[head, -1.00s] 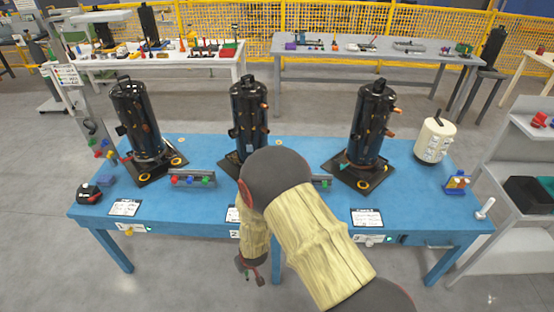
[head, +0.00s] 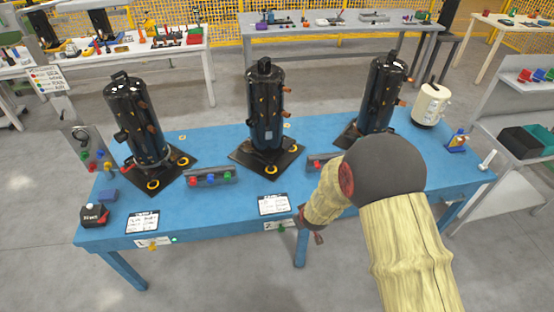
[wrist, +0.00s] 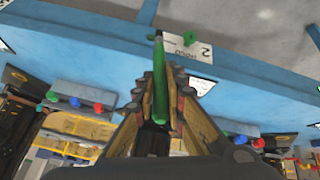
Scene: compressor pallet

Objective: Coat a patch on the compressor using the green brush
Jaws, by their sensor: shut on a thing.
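Three black compressors stand upright on dark base plates on the blue table: the left one (head: 138,125), the middle one (head: 265,115) and the right one (head: 380,95). In the wrist view my gripper (wrist: 160,98) is shut on the green brush (wrist: 159,65), whose long green shaft points away from the fingers. In the head view my gripper (head: 316,232) is low at the table's front edge, right of the middle placard, apart from the compressors. The brush cannot be made out there. My arm hides part of the right compressor's base.
The blue table (head: 220,140) carries small racks with coloured knobs, such as one (head: 208,178) between the left and middle compressors. A cream canister (head: 430,105) stands at the right end. A black-and-red box (head: 94,214) sits at the front left. A grey shelf (head: 520,170) stands at the right.

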